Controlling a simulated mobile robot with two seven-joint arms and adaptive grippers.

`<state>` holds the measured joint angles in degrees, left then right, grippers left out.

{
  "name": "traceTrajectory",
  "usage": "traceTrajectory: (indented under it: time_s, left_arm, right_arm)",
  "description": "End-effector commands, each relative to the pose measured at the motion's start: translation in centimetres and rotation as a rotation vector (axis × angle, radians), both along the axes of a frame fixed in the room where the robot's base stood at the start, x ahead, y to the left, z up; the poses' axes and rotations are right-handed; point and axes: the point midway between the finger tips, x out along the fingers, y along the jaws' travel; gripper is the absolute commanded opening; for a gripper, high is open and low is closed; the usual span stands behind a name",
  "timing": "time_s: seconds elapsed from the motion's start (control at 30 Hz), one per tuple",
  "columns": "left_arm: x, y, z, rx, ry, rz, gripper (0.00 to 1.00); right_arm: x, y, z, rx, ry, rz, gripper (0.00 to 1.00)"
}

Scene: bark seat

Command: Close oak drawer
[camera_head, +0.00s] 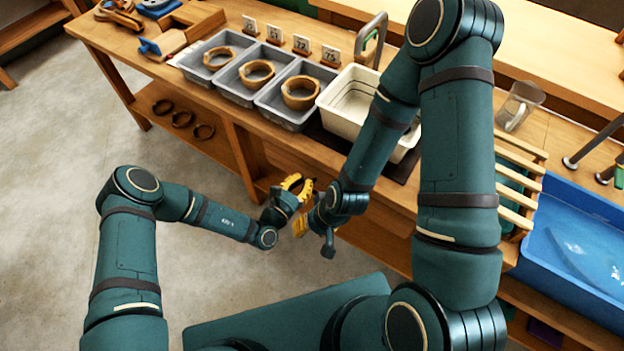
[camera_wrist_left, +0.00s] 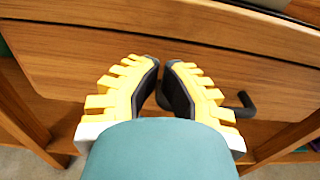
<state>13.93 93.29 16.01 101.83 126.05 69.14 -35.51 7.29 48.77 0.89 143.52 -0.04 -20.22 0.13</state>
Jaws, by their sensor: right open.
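The oak drawer front (camera_wrist_left: 55,65) fills the middle of the left wrist view, below a wooden edge. A dark bar handle (camera_wrist_left: 243,103) shows at its right, partly behind a finger. I cannot tell how far out the drawer stands. My left gripper (camera_wrist_left: 162,65) points at the wood with its yellow, dark-padded fingertips close together and nothing seen between them. Contact with the front is unclear. In the head view my left gripper (camera_head: 298,185) is in front of the bench, just above my open right gripper (camera_head: 303,222). Both arms hide much of the drawer area there.
On the bench stand grey trays (camera_head: 243,88) with wooden rings, number cards (camera_head: 301,44) and a white bin (camera_head: 345,112). A blue basin (camera_head: 575,245) is at the right. Dark rings (camera_head: 182,119) lie on the lower shelf. The floor (camera_head: 60,180) at the left is clear.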

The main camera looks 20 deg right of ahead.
Motion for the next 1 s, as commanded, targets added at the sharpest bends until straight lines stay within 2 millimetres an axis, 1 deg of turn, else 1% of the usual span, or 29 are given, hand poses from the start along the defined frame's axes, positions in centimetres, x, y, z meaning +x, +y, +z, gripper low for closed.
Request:
traceTrajectory:
  time_s: [0.03,0.2,0.3,0.43,0.53,0.7,0.9,0.97,1.0]
  left_arm:
    - [-0.8,1.1,0.1,0.003,0.005,0.002,0.0]
    - [-3.3,3.9,0.1,0.001,0.005,0.002,0.0]
    - [-4.5,5.4,0.0,0.003,0.005,0.002,0.0]
    - [-5.7,6.7,0.0,0.001,0.003,0.002,0.0]
    - [-6.2,7.2,0.0,0.002,0.003,-0.001,0.0]
    - [-6.5,7.6,-0.1,0.001,0.002,0.0,0.0]
    - [-6.7,7.5,0.0,0.002,0.001,-0.013,0.0]
    - [-7.2,7.2,0.2,0.003,0.002,-0.051,0.0]
    - [-7.9,6.9,0.5,0.007,0.002,-0.097,0.0]
  right_arm:
    - [-0.1,0.0,0.5,0.0,0.002,0.001,0.43]
    - [-0.2,0.0,1.2,0.001,0.004,0.0,0.43]
    - [-0.2,0.0,1.5,0.002,0.006,0.001,0.43]
    - [-0.3,0.0,1.8,0.002,0.008,0.002,0.43]
    - [-0.3,0.0,1.9,0.001,0.008,0.002,0.43]
    - [-0.3,0.1,1.9,0.001,0.009,0.002,0.43]
    - [-0.3,0.0,1.9,0.001,0.009,0.002,0.43]
    - [-0.4,0.0,1.9,0.001,0.009,0.002,0.43]
    - [-0.4,0.0,1.9,0.001,0.009,0.002,0.43]
